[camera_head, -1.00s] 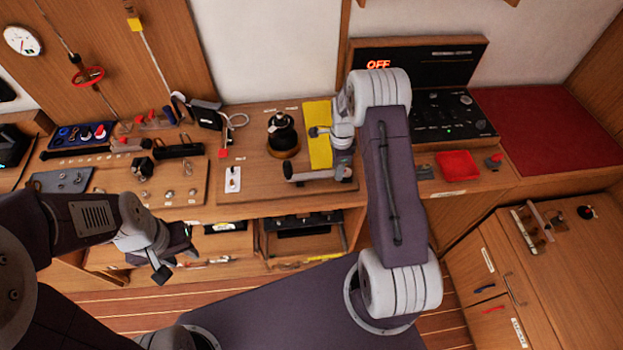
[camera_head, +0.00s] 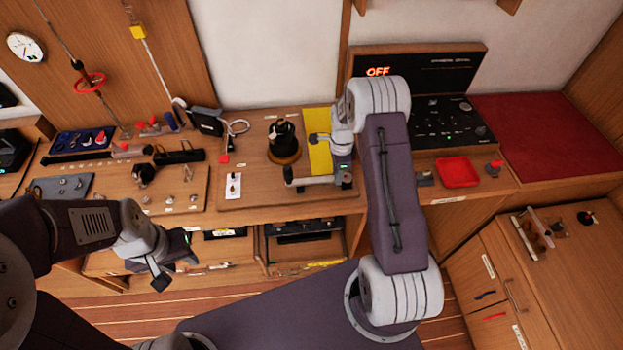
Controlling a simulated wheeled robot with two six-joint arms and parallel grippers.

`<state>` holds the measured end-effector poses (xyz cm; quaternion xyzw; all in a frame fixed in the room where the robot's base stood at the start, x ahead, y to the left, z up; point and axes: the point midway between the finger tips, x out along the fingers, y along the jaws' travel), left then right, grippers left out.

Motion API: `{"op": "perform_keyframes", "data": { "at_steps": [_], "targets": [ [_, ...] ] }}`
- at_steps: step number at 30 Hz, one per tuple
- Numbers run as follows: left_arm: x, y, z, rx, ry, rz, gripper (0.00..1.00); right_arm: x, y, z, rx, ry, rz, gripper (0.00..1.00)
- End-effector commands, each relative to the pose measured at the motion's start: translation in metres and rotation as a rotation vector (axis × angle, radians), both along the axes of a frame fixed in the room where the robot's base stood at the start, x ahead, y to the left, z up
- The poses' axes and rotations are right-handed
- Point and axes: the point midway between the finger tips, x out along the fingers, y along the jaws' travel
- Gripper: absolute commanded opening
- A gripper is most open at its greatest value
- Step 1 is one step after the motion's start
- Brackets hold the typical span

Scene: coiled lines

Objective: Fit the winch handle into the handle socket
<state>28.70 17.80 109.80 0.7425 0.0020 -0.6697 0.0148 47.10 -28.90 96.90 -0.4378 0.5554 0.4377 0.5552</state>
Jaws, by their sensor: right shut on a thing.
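The black winch (camera_head: 284,143) stands upright on a brass-coloured base on the wooden panel. I take the socket to be in its top, but its opening is too small to make out. The grey winch handle (camera_head: 312,181) lies roughly level in front of the winch, just right of and below its base. My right gripper (camera_head: 333,163) is shut on the handle's right end, with its fingers partly hidden by the wrist. The handle is apart from the winch top. My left gripper (camera_head: 174,268) hangs in front of the bench, empty, its dark fingers spread apart.
A yellow strip (camera_head: 317,153) lies on the panel right of the winch. A red tray (camera_head: 458,172) and a black control box (camera_head: 446,120) stand to the right. A small white switch plate (camera_head: 233,186) and a tool board (camera_head: 120,190) are to the left.

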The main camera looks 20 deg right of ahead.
Motion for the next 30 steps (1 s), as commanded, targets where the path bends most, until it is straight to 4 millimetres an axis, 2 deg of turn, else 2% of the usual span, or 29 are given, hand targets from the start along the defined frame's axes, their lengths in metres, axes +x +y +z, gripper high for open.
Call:
{"op": "perform_keyframes", "data": {
  "at_steps": [8,19,30],
  "targets": [
    [0.000,0.000,0.002,0.000,0.000,0.000,0.36,0.000,0.000,0.003,0.000,-0.001,0.000,0.00],
    [0.000,0.000,0.036,0.000,0.000,0.000,0.36,0.000,0.000,0.045,0.000,-0.001,0.000,0.00],
    [0.000,0.000,0.034,0.000,0.000,0.000,0.36,-0.001,0.000,0.044,0.000,0.000,-0.020,0.00]
  ]
}}
